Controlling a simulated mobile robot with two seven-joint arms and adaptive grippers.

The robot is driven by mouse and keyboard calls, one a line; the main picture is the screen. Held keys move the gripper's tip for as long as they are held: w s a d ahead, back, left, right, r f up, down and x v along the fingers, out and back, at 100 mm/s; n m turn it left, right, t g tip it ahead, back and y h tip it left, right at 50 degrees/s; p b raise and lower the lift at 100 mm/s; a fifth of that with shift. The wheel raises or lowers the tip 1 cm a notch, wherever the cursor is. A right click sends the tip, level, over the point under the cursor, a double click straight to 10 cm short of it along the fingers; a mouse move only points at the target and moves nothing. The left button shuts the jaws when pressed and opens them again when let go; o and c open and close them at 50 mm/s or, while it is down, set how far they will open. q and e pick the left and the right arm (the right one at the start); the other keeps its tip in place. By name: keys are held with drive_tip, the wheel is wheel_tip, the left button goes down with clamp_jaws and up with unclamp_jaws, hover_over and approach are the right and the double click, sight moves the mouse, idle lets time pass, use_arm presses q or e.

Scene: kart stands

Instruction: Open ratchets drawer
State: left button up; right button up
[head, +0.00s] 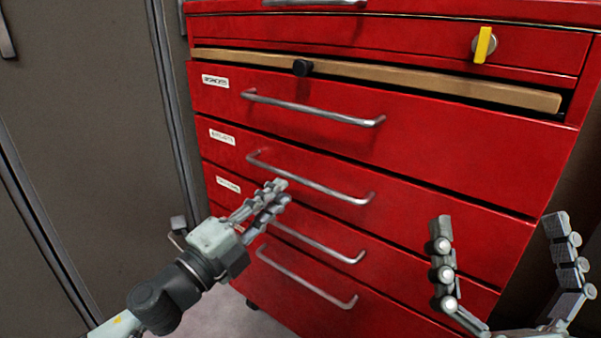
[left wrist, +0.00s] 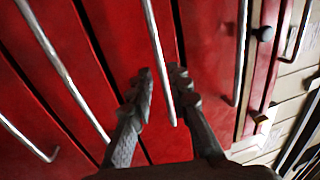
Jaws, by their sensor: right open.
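The red tool cabinet (head: 440,150) has several drawers with long metal handles and small white labels that are too blurred to read surely. The drawer with the second label (head: 222,137) looks shut, and its handle (head: 315,182) is bare. My left gripper (head: 277,191) is in front of the cabinet, near this handle's left part. In the left wrist view this handle (left wrist: 158,50) runs between the open fingers of my left gripper (left wrist: 160,78); contact cannot be told. My right gripper (head: 498,230) is open and empty at the lower right, in front of the cabinet.
A wooden ledge (head: 400,78) with a black knob (head: 302,67) runs above the labelled drawers. A yellow key (head: 484,45) is in the upper right. Other handles (head: 312,108) lie above and below. A grey locker (head: 85,130) stands at left.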

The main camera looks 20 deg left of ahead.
sight(296, 178)
use_arm(q)
drive_tip(key=shift+p+x, duration=0.6)
drive_tip(key=shift+x, duration=2.4)
use_arm(e)
drive_tip(key=shift+w+a+f+g+h, duration=0.2)
drive_tip(key=shift+w+a+f+g, duration=0.15)
drive_tip(key=shift+f+g, duration=0.25)
drive_tip(key=shift+w+a+f+g+h, duration=0.2)
drive_tip(key=shift+w+f+g, duration=0.15)
drive_tip(key=shift+f+g, duration=0.25)
use_arm(q)
drive_tip(key=shift+c, duration=0.5)
clamp_jaws()
